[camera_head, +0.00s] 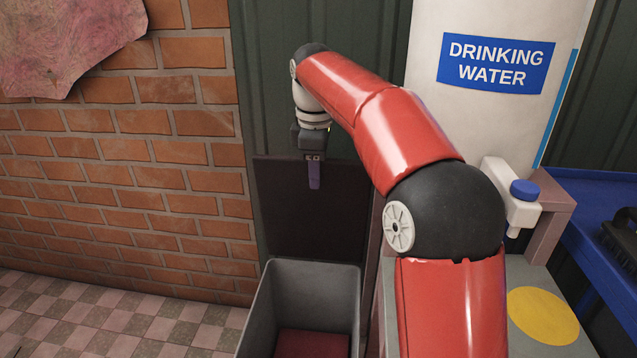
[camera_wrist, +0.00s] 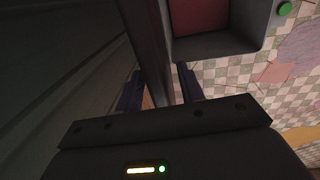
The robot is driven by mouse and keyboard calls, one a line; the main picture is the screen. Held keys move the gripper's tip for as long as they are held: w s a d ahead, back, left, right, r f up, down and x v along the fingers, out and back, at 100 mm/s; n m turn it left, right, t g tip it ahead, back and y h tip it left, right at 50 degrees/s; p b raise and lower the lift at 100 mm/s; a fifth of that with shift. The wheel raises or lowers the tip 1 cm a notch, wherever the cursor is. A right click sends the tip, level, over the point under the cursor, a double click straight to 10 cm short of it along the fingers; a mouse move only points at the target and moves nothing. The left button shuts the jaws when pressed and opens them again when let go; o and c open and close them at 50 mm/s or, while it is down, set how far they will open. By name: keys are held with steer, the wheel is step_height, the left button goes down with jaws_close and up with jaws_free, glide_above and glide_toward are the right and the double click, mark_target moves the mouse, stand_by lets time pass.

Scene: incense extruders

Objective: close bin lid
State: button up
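The grey bin (camera_head: 257,318) stands open at the bottom centre of the head view, with a dark red bottom or content (camera_head: 311,344) inside. Its dark lid (camera_head: 290,215) stands upright behind the opening. My gripper (camera_head: 314,176) points down at the lid's top edge, with one purple-blue finger showing in front of the lid. In the wrist view my gripper (camera_wrist: 160,90) has its fingers apart, with the lid (camera_wrist: 152,45) seen nearly edge-on between them. Gaps seem to show beside the lid. The bin also shows there (camera_wrist: 215,45). The far finger is hidden in the head view.
A brick wall (camera_head: 130,200) is on the left and a dark green panel wall (camera_head: 270,80) is behind the lid. A white drinking water tank (camera_head: 495,115) with a tap (camera_head: 520,195) stands right, beside a blue table (camera_head: 590,215). Checkered floor (camera_head: 120,320) is clear at left.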

steer(key=shift+w+f, duration=0.1)
steer(key=shift+f, duration=1.2)
jaws_close()
